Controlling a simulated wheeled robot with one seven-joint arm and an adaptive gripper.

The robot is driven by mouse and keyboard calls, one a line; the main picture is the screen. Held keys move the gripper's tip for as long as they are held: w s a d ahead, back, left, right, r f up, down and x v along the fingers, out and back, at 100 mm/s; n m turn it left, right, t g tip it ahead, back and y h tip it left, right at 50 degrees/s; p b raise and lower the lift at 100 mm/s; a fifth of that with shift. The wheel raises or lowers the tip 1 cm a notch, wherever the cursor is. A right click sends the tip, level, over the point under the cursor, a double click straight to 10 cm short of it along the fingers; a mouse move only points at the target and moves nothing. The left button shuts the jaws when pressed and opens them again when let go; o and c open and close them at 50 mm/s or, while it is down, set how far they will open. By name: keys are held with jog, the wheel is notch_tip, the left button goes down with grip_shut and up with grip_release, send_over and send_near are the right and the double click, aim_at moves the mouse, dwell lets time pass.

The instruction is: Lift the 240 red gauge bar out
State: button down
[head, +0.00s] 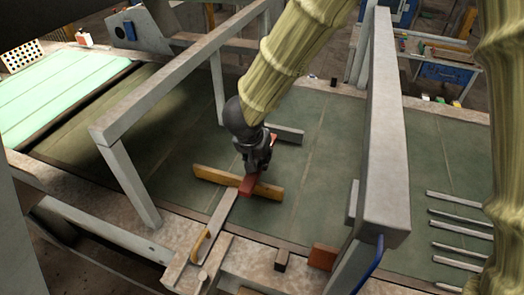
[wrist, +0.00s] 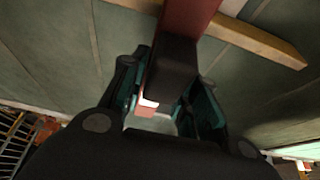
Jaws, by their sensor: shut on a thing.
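My gripper (head: 256,160) points down over the green bench and is shut on a red bar (head: 248,187). In the wrist view the red bar (wrist: 188,18) runs from the top edge down between the teal-lined fingers of my gripper (wrist: 166,102), with a dark stretch near them. A wooden yellow bar (head: 212,175) lies crosswise at the red bar's near end. It passes behind the red bar in the wrist view (wrist: 262,42). No marking of 240 is legible. Whether the red bar touches the yellow bar or hangs above it, I cannot tell.
Two grey frames, left (head: 180,85) and right (head: 383,140), stand either side of my arm. A pale flat strip (head: 222,213) lies in front of the yellow bar. A red-brown block (head: 323,257) sits at the front edge. Several grey bars (head: 458,213) lie at right.

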jog(key=s+a, duration=0.4)
jog(key=s, duration=0.8)
jog(key=s+a, duration=0.4)
jog(key=s, duration=0.9)
dwell(0.7)
